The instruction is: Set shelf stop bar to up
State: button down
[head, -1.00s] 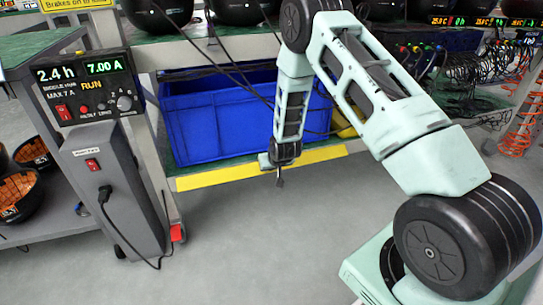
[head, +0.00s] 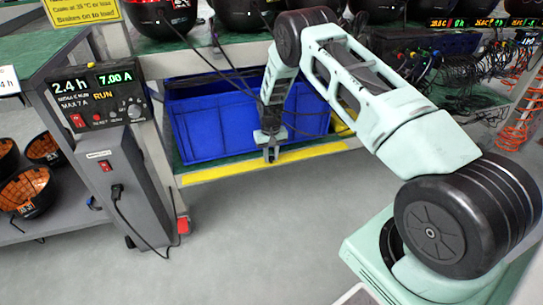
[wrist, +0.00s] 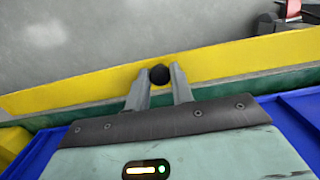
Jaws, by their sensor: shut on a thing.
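The shelf stop bar (head: 225,172) is a long yellow bar along the front edge of the low shelf, below the blue bin. It also crosses the wrist view (wrist: 75,90), with a green shelf strip beside it. A round black knob (wrist: 159,75) shows against the yellow bar. My gripper (wrist: 159,80) has its two grey fingers on either side of this knob, shut on it. In the head view my gripper (head: 270,156) points down in front of the bar, and the knob is hidden or too small to tell. I cannot tell whether the bar stands raised or lowered.
A blue bin (head: 205,130) stands on the low shelf behind the bar. A grey control post (head: 125,185) with a hanging cable stands at the left. Dark wiring and an orange coiled cord (head: 512,132) are at the right. The grey floor in front is clear.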

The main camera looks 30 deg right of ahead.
jog(key=shift+w, duration=0.1)
dwell(0.4)
jog(key=c, duration=1.2)
grip_release()
jog(key=r, duration=0.2)
jog(key=r+p, duration=0.1)
jog(key=r, duration=0.2)
jog(key=r+p, duration=0.1)
jog(key=r, duration=0.1)
jog(key=shift+w+d+r, duration=0.1)
jog(key=shift+w+r, duration=0.15)
jog(key=shift+c, duration=0.6)
